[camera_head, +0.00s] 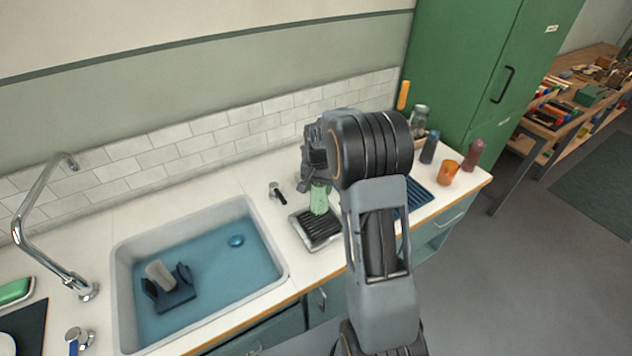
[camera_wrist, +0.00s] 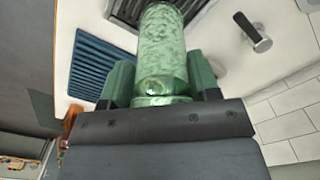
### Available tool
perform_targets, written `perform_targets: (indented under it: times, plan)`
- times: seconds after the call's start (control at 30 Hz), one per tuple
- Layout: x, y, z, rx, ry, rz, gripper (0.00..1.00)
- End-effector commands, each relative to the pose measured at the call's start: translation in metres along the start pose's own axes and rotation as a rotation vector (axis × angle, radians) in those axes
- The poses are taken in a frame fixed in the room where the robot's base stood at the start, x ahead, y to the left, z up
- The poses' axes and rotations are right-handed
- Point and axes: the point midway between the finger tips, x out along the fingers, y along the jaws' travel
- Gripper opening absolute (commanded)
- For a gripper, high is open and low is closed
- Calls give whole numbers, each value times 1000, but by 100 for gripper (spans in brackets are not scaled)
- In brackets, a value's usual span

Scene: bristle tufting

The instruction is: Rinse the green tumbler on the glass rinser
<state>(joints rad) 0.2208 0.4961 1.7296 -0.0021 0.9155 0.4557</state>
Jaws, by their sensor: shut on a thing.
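The green tumbler (camera_head: 320,199) is a speckled, translucent glass. My gripper (camera_head: 317,182) is shut on it and holds it above the glass rinser (camera_head: 318,236), a dark ribbed grate in a light frame on the counter. In the wrist view the tumbler (camera_wrist: 162,50) stands between the green finger pads of my gripper (camera_wrist: 162,82). Part of the rinser's grate (camera_wrist: 200,12) shows behind it. I cannot tell whether the tumbler touches the grate. My arm hides part of the counter to the right of the rinser.
The sink (camera_head: 215,258) with a dark brush holder (camera_head: 172,297) lies left of the rinser. A blue ribbed mat (camera_head: 418,194), an orange cup (camera_head: 449,173), a mauve bottle (camera_head: 473,155) and a dark tumbler (camera_head: 429,148) are at the right.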

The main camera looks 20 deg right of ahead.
Motion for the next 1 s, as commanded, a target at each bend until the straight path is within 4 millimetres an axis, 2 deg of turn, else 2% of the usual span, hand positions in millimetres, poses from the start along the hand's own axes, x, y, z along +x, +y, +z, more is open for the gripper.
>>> perform_targets:
  times: [0.7,1.0]
  plan:
    - [54,-1,0,-3,1,0,29]
    - [59,-2,1,-3,1,0,29]
